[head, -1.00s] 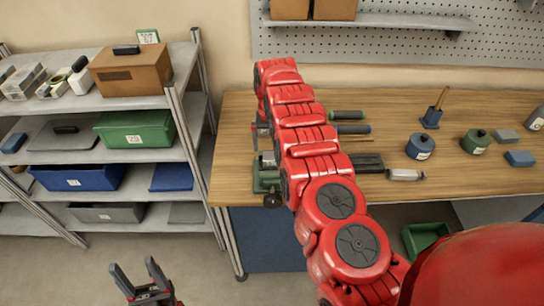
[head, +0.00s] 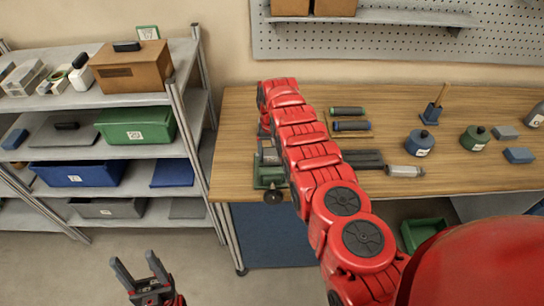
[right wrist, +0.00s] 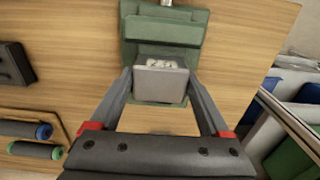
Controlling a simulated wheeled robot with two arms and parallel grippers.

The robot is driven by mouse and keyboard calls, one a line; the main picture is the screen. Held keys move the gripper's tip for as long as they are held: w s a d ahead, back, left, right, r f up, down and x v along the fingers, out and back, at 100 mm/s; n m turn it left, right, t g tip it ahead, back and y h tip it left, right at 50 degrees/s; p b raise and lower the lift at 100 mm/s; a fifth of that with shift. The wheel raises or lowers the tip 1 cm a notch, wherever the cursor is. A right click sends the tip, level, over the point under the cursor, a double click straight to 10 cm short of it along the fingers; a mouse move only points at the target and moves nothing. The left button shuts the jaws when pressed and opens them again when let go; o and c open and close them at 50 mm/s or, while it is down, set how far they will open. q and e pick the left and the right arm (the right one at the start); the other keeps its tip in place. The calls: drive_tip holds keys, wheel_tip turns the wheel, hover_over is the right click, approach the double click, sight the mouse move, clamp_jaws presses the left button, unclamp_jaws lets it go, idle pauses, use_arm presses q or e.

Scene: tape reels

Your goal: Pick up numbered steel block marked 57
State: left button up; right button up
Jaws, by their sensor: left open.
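A grey steel block (right wrist: 160,82) with a pale number plate sits in a green vise-like holder (right wrist: 162,28); its digits are too small to read surely. In the head view the block (head: 268,153) and the holder (head: 268,178) are at the bench's left front, partly behind my right arm. My right gripper (right wrist: 162,74) has one finger on each side of the block. I cannot tell whether the fingers press on it. In the head view that gripper is mostly hidden by the arm. My left gripper (head: 137,272) is open and empty above the floor.
On the bench (head: 235,110) lie blue- and green-ended rollers (head: 350,126), a dark block (head: 362,159), a pale cylinder (head: 405,171) and two round pots (head: 419,143). A shelf rack (head: 180,110) with bins stands left. A numbered card (head: 148,33) is on top.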

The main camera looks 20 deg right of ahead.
drive_tip(key=c, duration=1.2)
